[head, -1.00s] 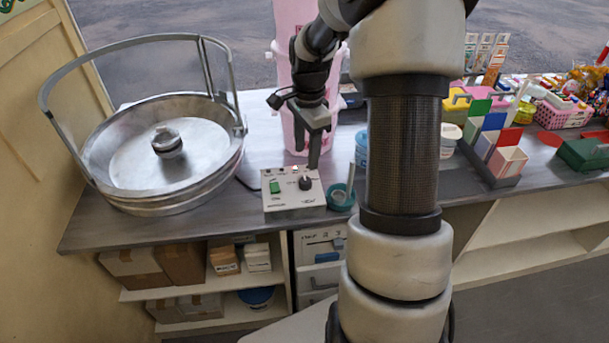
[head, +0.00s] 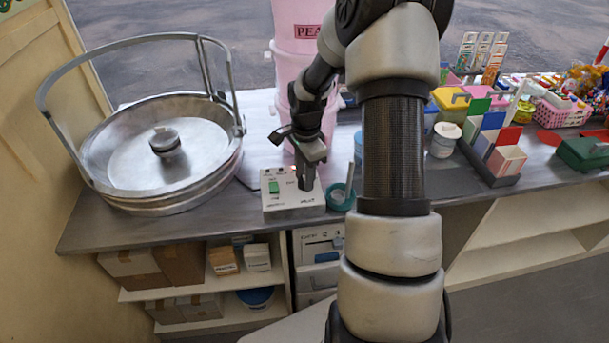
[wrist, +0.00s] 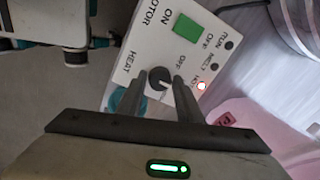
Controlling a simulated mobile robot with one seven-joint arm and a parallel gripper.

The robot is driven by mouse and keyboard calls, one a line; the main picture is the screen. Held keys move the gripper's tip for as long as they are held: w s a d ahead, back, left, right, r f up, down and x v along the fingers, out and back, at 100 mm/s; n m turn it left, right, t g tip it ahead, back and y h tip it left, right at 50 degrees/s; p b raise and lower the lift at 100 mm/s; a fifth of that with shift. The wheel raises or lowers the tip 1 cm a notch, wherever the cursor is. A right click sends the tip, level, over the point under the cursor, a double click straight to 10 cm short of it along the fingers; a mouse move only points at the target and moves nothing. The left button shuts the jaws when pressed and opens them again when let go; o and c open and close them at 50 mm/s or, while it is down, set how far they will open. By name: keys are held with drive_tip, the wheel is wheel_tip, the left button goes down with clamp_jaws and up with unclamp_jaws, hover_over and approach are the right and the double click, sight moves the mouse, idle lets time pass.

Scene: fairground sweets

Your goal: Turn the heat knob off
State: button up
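The heat knob (wrist: 160,78) is a small dark round knob with a pale pointer mark, beside the word HEAT on the grey-white control box (head: 292,207). The box also shows in the wrist view (wrist: 212,52), with a green MOTOR switch (wrist: 187,28) and a lit red lamp (wrist: 201,86) by the HOT label. My gripper (wrist: 160,84) points down at the box, one finger on each side of the knob. A small gap seems to show beside the knob, so the fingers look open around it. In the head view my gripper (head: 305,186) hides the knob.
A large metal floss pan (head: 165,160) with a raised hoop stands left of the box. A teal tape roll (head: 338,196) lies close to the box's right side. Pink tubs (head: 298,45) stand behind. Sweets and coloured boxes (head: 507,160) fill the right of the counter.

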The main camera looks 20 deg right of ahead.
drive_tip(key=c, duration=0.6)
drive_tip(key=shift+n, duration=0.3)
drive_tip(key=n, duration=1.1)
drive_tip(key=shift+d+y, duration=0.1)
drive_tip(key=shift+y, duration=0.2)
drive_tip(key=shift+n, duration=0.3)
drive_tip(key=o, duration=1.1)
drive_tip(key=shift+c, duration=0.2)
